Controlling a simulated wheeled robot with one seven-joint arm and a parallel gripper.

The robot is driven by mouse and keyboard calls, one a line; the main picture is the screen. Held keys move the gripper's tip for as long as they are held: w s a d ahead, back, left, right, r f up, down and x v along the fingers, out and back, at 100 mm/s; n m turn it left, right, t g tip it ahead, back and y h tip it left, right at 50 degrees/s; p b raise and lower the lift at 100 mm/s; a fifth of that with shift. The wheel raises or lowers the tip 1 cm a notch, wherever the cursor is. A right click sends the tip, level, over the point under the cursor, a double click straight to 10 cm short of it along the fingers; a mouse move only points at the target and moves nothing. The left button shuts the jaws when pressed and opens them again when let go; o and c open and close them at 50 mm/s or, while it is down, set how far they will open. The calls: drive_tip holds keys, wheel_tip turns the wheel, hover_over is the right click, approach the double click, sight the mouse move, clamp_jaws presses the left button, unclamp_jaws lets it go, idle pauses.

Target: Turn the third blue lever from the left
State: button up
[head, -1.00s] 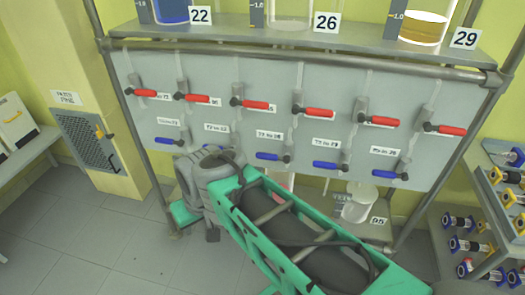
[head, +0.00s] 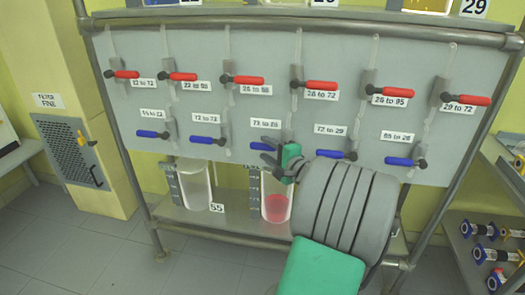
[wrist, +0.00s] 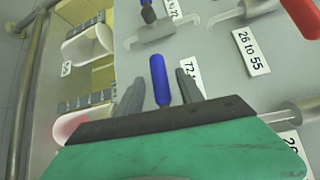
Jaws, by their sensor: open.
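A row of blue levers runs along the lower part of the grey panel (head: 330,60). The third blue lever from the left (head: 262,146) points left, nearly level, under a white label. My gripper (head: 270,160) is at this lever, just below and right of its handle. In the wrist view the blue handle (wrist: 158,78) stands between my two open fingers (wrist: 160,98), one on each side. Whether either finger touches it, I cannot tell. My wrist hides part of the lever's base. The fourth blue lever (head: 330,154) is close to the right of my gripper.
A row of red levers (head: 242,79) runs above the blue ones. Below the panel, a shelf (head: 225,226) holds a clear vessel (head: 195,185) and one with pink liquid (head: 275,208). Metal posts frame the panel. A rack of spools (head: 490,255) stands at right.

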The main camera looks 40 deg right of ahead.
drive_tip(key=w, duration=0.2)
drive_tip(key=shift+w+d+f, duration=0.15)
drive_tip(key=shift+w, duration=0.25)
drive_tip(key=shift+c, duration=0.5)
clamp_jaws()
idle(0.6)
